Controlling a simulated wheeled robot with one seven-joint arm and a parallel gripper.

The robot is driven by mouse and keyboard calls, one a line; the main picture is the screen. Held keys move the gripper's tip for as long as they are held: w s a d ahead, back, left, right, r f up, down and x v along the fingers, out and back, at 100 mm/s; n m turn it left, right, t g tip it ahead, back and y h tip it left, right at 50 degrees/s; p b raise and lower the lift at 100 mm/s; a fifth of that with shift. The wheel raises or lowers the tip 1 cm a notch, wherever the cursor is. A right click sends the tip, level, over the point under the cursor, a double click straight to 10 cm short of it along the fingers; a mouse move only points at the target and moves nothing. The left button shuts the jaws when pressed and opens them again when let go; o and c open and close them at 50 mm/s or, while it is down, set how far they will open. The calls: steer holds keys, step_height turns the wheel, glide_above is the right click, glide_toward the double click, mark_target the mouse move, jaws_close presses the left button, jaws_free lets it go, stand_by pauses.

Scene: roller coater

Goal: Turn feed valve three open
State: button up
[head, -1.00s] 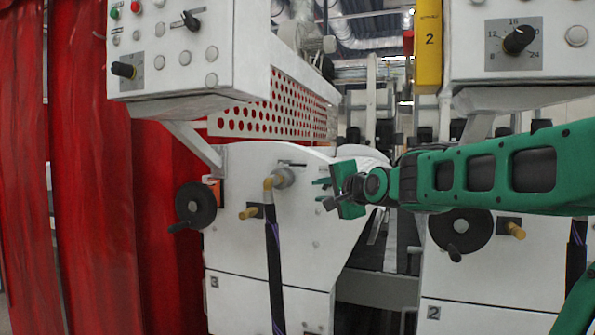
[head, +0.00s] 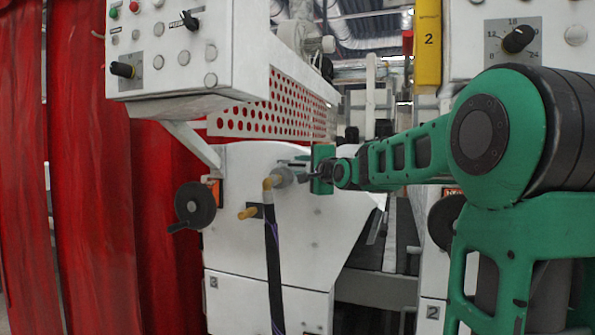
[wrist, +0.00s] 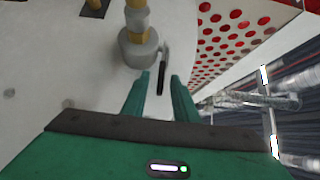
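The feed valve (head: 280,177) sits on the white panel of the unit marked 3, with a brass elbow and a dark hose below it. In the wrist view its grey body (wrist: 138,50) shows at the top. Its thin lever (wrist: 164,62) has a dark grip and points down toward my gripper. My gripper (wrist: 160,78) is open, with the lever's end appearing between its two green fingers and a gap on each side. In the head view my gripper (head: 293,169) is at the valve's right side; the lever there is mostly hidden by the fingers.
A black handwheel (head: 195,205) and a brass stub (head: 248,213) are left of the hose. Red curtains (head: 90,180) hang at far left.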

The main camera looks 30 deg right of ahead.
steer(key=shift+w, duration=0.4)
jaws_close()
steer(key=shift+f, duration=0.3)
stand_by(1.0)
